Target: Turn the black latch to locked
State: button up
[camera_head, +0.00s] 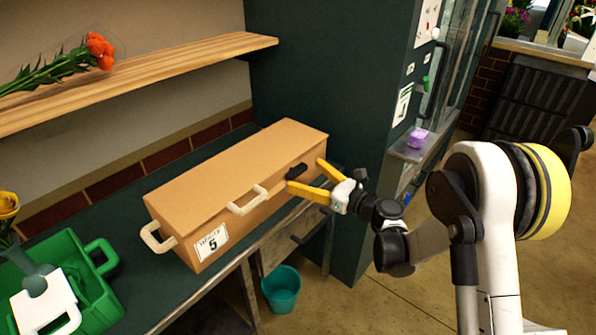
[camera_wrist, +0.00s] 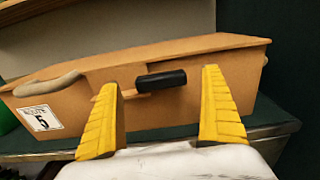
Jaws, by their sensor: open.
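The black latch (camera_head: 297,170) is a short dark bar on the front face of a tan wooden box (camera_head: 236,178), near its right end. In the wrist view the latch (camera_wrist: 161,80) lies roughly level, set on a small tan piece. My gripper (camera_head: 304,177) has its two yellow fingers spread at the box front, one on each side of the latch. In the wrist view the gripper (camera_wrist: 166,105) is open and empty, with the latch between and beyond the fingertips. I cannot tell whether a fingertip touches the box.
The box stands on a dark green counter (camera_head: 105,215), with pale handles and a label. A green crate (camera_head: 100,300) is at the left. A wooden shelf (camera_head: 190,58) hangs above. A dark green cabinet (camera_head: 320,90) rises behind the right end. A teal bucket (camera_head: 281,290) is below.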

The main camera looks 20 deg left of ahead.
jog(key=v, duration=0.9)
jog(key=shift+w+r, duration=0.1)
